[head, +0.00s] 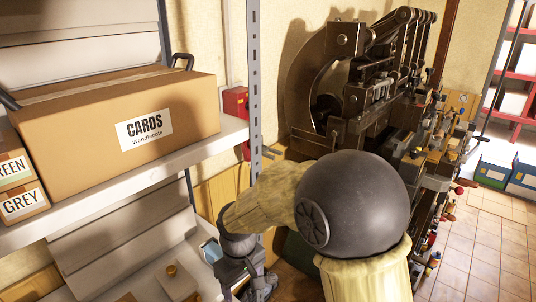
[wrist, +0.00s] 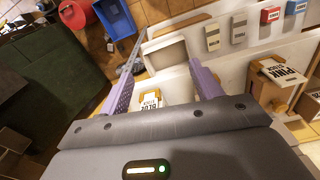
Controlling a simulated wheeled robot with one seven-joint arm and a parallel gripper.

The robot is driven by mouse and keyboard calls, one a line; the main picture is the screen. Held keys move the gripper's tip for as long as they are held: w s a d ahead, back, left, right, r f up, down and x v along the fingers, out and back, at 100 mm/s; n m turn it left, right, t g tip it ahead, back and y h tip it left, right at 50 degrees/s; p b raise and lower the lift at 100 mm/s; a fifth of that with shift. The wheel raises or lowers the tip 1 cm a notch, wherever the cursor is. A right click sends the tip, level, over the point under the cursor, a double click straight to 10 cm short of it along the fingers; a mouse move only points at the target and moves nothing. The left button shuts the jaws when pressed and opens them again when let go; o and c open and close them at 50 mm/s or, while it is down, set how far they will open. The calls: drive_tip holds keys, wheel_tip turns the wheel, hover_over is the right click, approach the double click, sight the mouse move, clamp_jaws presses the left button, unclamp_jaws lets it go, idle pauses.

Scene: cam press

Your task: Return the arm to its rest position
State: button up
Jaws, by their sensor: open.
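My arm crosses the lower middle of the head view, with a large dark round joint and pale sleeve-like covers. My gripper (wrist: 160,88) shows in the wrist view with its two purple fingers spread apart and nothing between them touching either one. Beyond the fingertips, a box with a printed label (wrist: 150,100) lies on a pale shelf. In the head view the gripper's fingers are not clear; the wrist end hangs at the lower left of the arm, beside the shelf post.
In the head view a shelf (head: 100,210) at left carries a CARDS box (head: 80,135), with a grey upright post (head: 255,80) near my arm. A large dark machine (head: 370,90) stands behind. Tiled floor (head: 485,250) is open at right. The wrist view shows a blue crate (wrist: 114,17).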

drive_tip(key=s+d+r+m+t, duration=0.1)
drive_tip(key=s+d+m, duration=0.2)
drive_tip(key=d, duration=0.7)
drive_tip(key=s+d+r+m+t+p, duration=0.1)
drive_tip(key=s+d+m, duration=0.3)
drive_tip(key=d, duration=0.7)
drive_tip(key=shift+s+d+m, duration=0.15)
drive_tip(key=shift+s+m, duration=0.1)
drive_tip(key=shift+m, duration=0.55)
